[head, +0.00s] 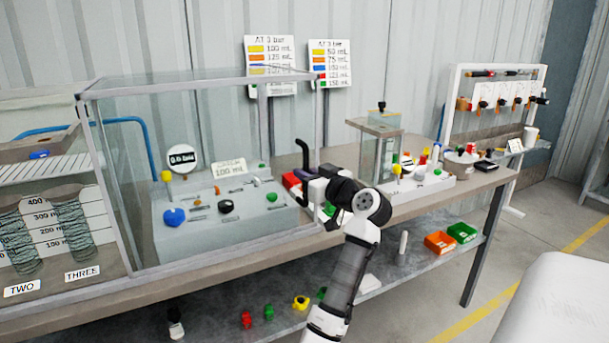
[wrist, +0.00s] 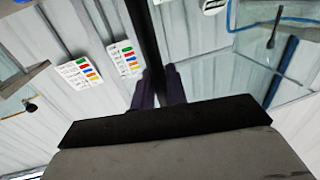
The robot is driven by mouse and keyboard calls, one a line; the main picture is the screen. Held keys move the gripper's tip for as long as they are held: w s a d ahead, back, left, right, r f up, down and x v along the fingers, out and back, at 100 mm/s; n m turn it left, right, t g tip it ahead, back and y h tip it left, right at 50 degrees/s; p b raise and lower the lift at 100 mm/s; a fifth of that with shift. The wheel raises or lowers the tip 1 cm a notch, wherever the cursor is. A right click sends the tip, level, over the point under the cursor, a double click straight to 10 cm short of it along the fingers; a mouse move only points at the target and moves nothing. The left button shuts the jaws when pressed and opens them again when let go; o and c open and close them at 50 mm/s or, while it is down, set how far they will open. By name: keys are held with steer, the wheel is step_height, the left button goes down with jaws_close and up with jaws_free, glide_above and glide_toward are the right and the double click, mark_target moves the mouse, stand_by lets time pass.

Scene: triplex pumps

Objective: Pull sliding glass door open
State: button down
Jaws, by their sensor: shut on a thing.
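The glass case (head: 205,77) stands on the bench in the head view, with clear panes in a grey frame. A black upright handle (head: 303,152) shows at its right front edge; I cannot tell which pane is the sliding door. My gripper (head: 309,182) is at this edge, low on the handle. In the wrist view, the two dark fingers of my gripper (wrist: 160,88) are shut on the black handle (wrist: 143,35), which runs up between them. Clear glass (wrist: 262,60) lies to its right. The exact contact is partly hidden by the gripper body.
Inside the case is a grey block (head: 225,232) with coloured knobs. To the right stand a smaller glass box (head: 377,150) and a white panel (head: 430,193) with small parts. A lower shelf (head: 390,268) holds coloured bins. Floor is open at the right.

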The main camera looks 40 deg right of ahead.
steer(key=c, duration=1.5)
jaws_free()
steer(key=s+a+b, duration=0.1)
steer(key=s+b, duration=0.2)
steer(key=s, duration=1)
steer(key=shift+s, duration=0.4)
steer(key=shift+a, duration=0.1)
